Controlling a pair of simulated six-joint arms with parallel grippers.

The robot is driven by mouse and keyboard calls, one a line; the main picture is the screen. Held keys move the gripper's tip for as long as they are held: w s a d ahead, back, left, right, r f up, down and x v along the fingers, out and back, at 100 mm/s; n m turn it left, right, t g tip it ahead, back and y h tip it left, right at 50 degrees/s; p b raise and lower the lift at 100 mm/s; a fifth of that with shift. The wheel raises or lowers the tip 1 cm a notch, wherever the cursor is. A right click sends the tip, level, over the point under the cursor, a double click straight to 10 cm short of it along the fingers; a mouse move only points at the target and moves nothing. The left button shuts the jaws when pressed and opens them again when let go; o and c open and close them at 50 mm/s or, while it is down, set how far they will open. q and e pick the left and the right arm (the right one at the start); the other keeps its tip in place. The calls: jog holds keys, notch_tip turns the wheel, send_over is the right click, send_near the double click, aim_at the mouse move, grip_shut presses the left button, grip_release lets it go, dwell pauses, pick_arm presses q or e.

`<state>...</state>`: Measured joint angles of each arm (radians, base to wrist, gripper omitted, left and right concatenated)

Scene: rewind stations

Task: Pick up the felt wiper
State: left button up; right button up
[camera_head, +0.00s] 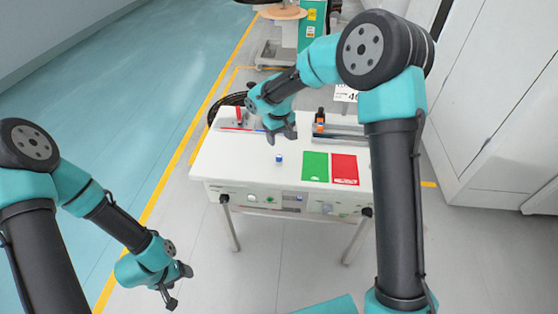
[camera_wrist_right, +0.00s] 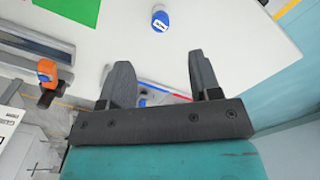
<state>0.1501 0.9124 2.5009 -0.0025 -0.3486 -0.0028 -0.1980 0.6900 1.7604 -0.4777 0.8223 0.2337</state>
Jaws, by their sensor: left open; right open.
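I cannot tell for certain which item is the felt wiper. A small blue-and-white cylinder (camera_head: 278,158) stands on the white table (camera_head: 220,158), in front of my right gripper (camera_head: 284,134). It also shows in the right wrist view (camera_wrist_right: 161,20), beyond the open fingertips and apart from them. A bottle with an orange part (camera_head: 320,122) stands farther back, and it shows at the left of the wrist view (camera_wrist_right: 47,72). My right gripper is open and empty above the table. My left gripper (camera_head: 179,288) is open and empty, off the table at lower left.
A green card (camera_head: 315,166) and a red card (camera_head: 345,169) lie on the table's right side. A red-handled item (camera_head: 239,117) is at the back left. A grey rail (camera_head: 345,134) lies at the back right. The table's front left is clear.

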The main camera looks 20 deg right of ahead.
aim_at(279, 156)
jog(key=shift+f, duration=2.7)
jog(key=shift+f, duration=0.1)
jog(key=shift+f, duration=2.5)
jog(key=shift+c, duration=0.3)
jog(key=c, duration=0.9)
